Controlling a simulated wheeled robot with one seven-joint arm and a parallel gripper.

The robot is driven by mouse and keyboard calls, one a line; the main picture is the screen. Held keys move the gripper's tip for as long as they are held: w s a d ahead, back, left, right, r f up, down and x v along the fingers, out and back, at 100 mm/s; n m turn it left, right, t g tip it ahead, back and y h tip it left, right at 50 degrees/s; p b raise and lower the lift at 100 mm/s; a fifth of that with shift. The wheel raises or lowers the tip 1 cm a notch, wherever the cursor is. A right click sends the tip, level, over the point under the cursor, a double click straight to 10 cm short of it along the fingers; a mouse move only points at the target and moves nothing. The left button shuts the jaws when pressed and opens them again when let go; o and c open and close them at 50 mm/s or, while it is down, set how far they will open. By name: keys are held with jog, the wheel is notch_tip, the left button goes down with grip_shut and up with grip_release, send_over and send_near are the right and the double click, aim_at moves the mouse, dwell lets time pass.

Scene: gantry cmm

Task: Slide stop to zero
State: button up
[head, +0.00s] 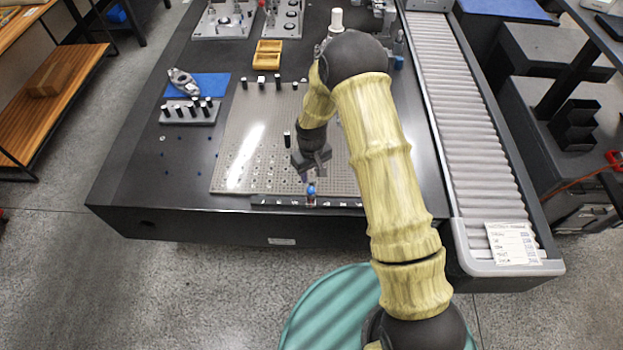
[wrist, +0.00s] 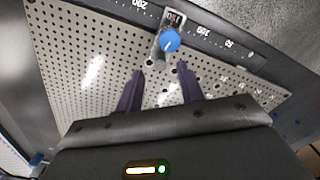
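The stop is a small carriage with a blue round knob (wrist: 170,40), sitting on a dark graduated rail (wrist: 215,42) along the front edge of the perforated plate. In the wrist view the rail carries white numbers, and the stop stands near the 150 mark, between 200 and 100. The stop also shows in the head view (head: 311,190), near the middle of the rail. My gripper (wrist: 160,82) is open and empty, its two dark fingers apart over the plate, just short of the knob. In the head view my gripper (head: 309,172) hangs just behind the stop. The zero mark is not clearly readable.
The perforated plate (head: 240,150) carries several black pins. A grey block with pins (head: 190,114), a blue mat (head: 209,86) and a wooden tray (head: 267,54) lie farther back. A roller conveyor (head: 455,110) runs along the right. The rail looks clear on both sides of the stop.

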aim_at(312, 180)
jog(key=shift+f, duration=2.2)
jog(key=shift+c, duration=0.5)
grip_shut()
